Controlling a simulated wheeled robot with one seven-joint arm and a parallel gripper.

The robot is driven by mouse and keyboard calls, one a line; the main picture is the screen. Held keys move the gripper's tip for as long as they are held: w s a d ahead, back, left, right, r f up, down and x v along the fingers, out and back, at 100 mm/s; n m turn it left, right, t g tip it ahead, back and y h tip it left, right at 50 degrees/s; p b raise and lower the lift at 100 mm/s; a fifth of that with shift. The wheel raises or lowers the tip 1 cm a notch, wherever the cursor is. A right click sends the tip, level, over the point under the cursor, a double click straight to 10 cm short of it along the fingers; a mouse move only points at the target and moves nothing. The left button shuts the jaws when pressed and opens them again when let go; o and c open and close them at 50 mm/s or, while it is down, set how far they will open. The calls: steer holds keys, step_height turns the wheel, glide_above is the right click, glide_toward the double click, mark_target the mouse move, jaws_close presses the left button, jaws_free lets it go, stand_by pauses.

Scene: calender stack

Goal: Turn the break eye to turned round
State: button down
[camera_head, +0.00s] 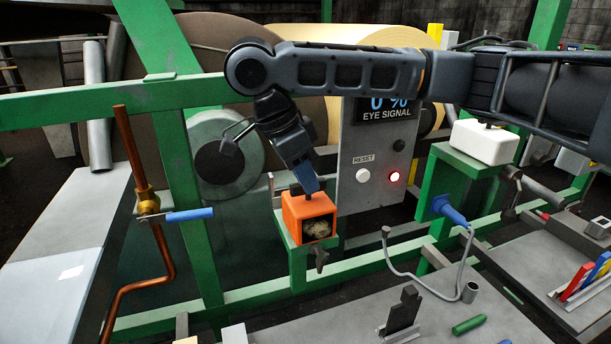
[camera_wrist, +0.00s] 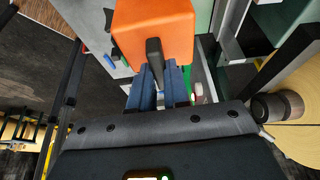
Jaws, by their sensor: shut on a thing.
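The break eye looks to be the orange box (camera_head: 293,212) on a green bracket (camera_head: 297,262) at the middle of the head view. Its near face has a dark opening with a pale, mottled window. My gripper (camera_head: 311,188) comes down from above with blue fingers at its top. In the wrist view the orange box (camera_wrist: 155,25) is at the top, and my gripper (camera_wrist: 157,88) has its blue fingers either side of a dark handle (camera_wrist: 154,55) on it. The gripper is shut on that handle. The fingers partly hide the handle in the head view.
A copper pipe with blue-handled valve (camera_head: 189,215) stands left. A white box (camera_head: 482,141) and blue plug (camera_head: 449,209) are right.

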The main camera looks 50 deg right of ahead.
mark_target(289, 202)
stand_by(0.3)
steer(key=c, duration=1.1)
jaws_free()
steer(key=v, duration=0.7)
steer(key=shift+r+b, duration=0.35)
steer(key=shift+r, duration=0.05)
steer(key=shift+w+a, duration=0.1)
steer(key=shift+w, duration=0.1)
